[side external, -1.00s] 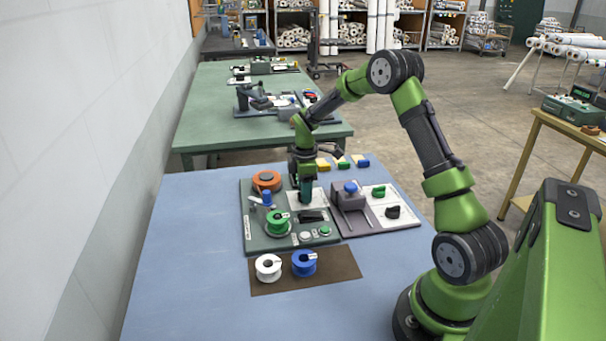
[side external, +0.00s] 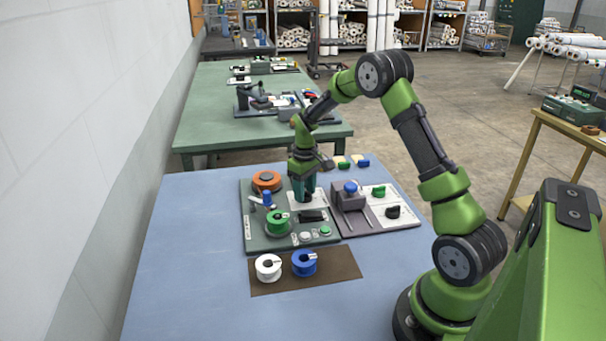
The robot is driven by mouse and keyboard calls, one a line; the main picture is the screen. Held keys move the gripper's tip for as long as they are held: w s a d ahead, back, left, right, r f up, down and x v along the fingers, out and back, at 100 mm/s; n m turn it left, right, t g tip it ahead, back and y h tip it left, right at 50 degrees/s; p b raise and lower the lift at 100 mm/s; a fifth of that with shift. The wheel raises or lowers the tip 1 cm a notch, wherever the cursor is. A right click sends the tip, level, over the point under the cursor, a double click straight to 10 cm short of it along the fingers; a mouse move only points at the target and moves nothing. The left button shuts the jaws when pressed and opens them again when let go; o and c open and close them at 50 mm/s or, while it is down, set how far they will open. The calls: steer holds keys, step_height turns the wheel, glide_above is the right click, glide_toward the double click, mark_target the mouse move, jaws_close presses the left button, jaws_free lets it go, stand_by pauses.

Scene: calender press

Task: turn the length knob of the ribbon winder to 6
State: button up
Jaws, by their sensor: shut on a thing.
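The ribbon winder (side external: 252,234) is a dark green panel on the blue table. It carries an orange spool (side external: 267,181), a green spool (side external: 278,222), a dark display (side external: 312,215) and small buttons. My gripper (side external: 305,200) points down at the white dial plate (side external: 318,205) at the winder's upper right. It is shut on the length knob there. The fingers hide the knob, and its pointer and the dial numbers cannot be read.
A grey unit with a blue knob (side external: 350,187) stands close on the right, beside a panel with a green knob (side external: 378,191) and a black knob (side external: 392,211). A white spool (side external: 268,267) and a blue spool (side external: 304,263) stand on a brown mat (side external: 340,264). The table's left side is clear.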

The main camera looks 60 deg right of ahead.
steer(key=m, duration=1.3)
steer(key=shift+m, duration=0.4)
stand_by(0.3)
steer(key=o, duration=1.1)
steer(key=shift+c, duration=0.2)
step_height(320, 180, up, 17)
